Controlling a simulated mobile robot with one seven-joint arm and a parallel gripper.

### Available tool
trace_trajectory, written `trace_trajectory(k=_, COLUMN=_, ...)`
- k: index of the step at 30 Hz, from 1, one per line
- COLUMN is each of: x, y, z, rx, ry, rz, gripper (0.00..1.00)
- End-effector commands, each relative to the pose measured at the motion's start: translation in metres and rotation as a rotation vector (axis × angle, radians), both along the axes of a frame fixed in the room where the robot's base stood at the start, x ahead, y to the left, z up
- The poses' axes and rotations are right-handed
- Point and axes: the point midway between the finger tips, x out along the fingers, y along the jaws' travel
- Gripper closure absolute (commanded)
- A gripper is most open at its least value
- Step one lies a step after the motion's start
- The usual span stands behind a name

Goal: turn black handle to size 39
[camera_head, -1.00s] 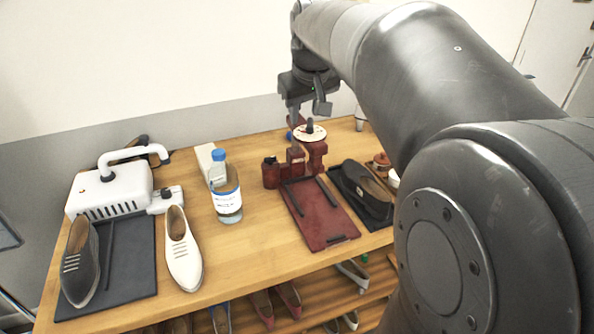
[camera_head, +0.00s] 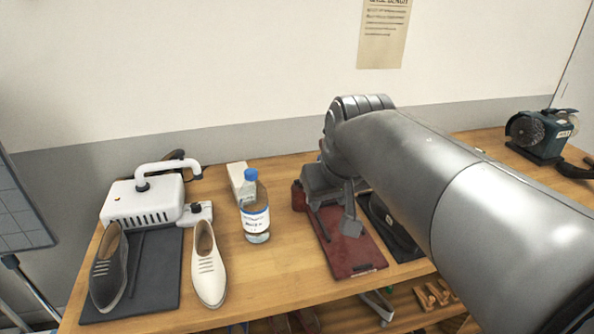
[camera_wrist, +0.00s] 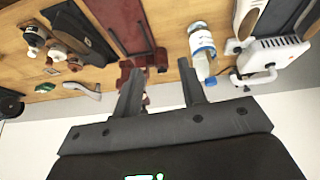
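The dark red sizing device shows as a red board (camera_head: 355,258) with a small red block (camera_head: 299,197) at its back left. My arm and gripper cover the rest of it in the head view, including the dial and black handle. In the wrist view its red board (camera_wrist: 127,25) and red body (camera_wrist: 143,61) lie beyond my fingers. I cannot make out the black handle or the size marks there. My gripper (camera_head: 335,222) hangs over the device in the head view. In the wrist view its two fingers (camera_wrist: 160,70) are apart with nothing held between them.
A water bottle (camera_head: 255,212) with a blue cap stands left of the device. A white machine (camera_head: 145,204), a dark shoe (camera_head: 109,268) and a white shoe (camera_head: 207,265) are further left. Black shoe gear (camera_head: 393,228) lies right of the board. A green grinder (camera_head: 543,135) stands far right.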

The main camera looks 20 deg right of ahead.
Motion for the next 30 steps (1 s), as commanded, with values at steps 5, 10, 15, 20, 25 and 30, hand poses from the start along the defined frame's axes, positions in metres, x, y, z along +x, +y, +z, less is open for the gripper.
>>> trace_trajectory(k=5, x=-0.001, y=0.001, z=-0.001, rx=0.001, ry=-0.001, rz=0.000, gripper=0.62)
trace_trajectory(k=10, x=-0.001, y=0.000, z=0.000, rx=0.000, ry=-0.001, rz=-0.001, gripper=0.62)
trace_trajectory(k=15, x=0.016, y=-0.006, z=0.008, rx=-0.013, ry=0.014, rz=-0.032, gripper=0.62)
trace_trajectory(k=20, x=0.060, y=-0.021, z=0.029, rx=-0.044, ry=0.046, rz=-0.117, gripper=0.62)
trace_trajectory(k=25, x=0.116, y=-0.043, z=0.046, rx=-0.079, ry=0.076, rz=-0.234, gripper=0.62)
trace_trajectory(k=30, x=0.168, y=-0.066, z=0.055, rx=-0.106, ry=0.096, rz=-0.351, gripper=0.62)
